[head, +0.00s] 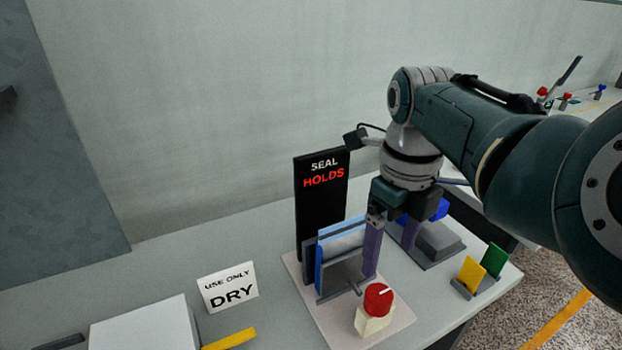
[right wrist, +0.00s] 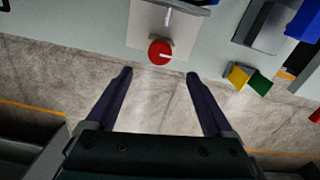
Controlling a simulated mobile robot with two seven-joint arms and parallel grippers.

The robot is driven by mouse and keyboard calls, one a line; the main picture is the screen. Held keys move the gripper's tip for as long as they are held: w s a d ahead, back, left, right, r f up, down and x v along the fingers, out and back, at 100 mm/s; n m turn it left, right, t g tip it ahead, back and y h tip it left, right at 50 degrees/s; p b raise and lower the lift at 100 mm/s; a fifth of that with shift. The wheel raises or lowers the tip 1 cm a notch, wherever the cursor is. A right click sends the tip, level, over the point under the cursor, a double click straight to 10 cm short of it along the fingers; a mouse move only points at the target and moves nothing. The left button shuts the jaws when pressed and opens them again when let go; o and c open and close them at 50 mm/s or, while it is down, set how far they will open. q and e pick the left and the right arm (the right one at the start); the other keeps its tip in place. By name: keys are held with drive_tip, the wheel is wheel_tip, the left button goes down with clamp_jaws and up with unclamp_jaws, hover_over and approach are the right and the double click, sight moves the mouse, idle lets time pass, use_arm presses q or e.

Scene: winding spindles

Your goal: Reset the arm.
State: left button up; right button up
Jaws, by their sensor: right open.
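My right arm (head: 470,125) comes in from the right in the head view, bent at the elbow with its gripper (head: 391,258) pointing down. The two purple fingers are apart with nothing between them. In the right wrist view, the open fingers (right wrist: 159,74) show floor between them. The red knob (right wrist: 159,52) lies just beyond the fingertips in that view and is not gripped. My left gripper is not in view.
A sealing device with a red knob (head: 378,299) and a black panel (head: 321,215) reading "SEAL HOLDS" stands on the table. A "USE ONLY DRY" sign (head: 228,287) and white box (head: 145,325) are left. Yellow (head: 471,273) and green (head: 494,259) pieces stand right.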

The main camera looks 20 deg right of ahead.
idle(0.4)
drive_tip(key=s+d+n+t+h, duration=0.2)
drive_tip(key=s+d+n, duration=0.2)
drive_tip(key=s+n, duration=0.95)
drive_tip(key=s+a+r+n+t+y+p, duration=0.1)
drive_tip(key=s+a+r+n, duration=0.3)
drive_tip(key=n, duration=0.7)
drive_tip(key=s+a+r+n+t+y, duration=0.1)
drive_tip(key=s+a+r+n, duration=0.4)
drive_tip(key=n, duration=0.6)
wheel_tip(320, 180, up, 31)
drive_tip(key=w+p, duration=0.1)
drive_tip(key=p, duration=3.3)
drive_tip(key=shift+w+a, duration=0.35)
drive_tip(key=shift+a, duration=0.1)
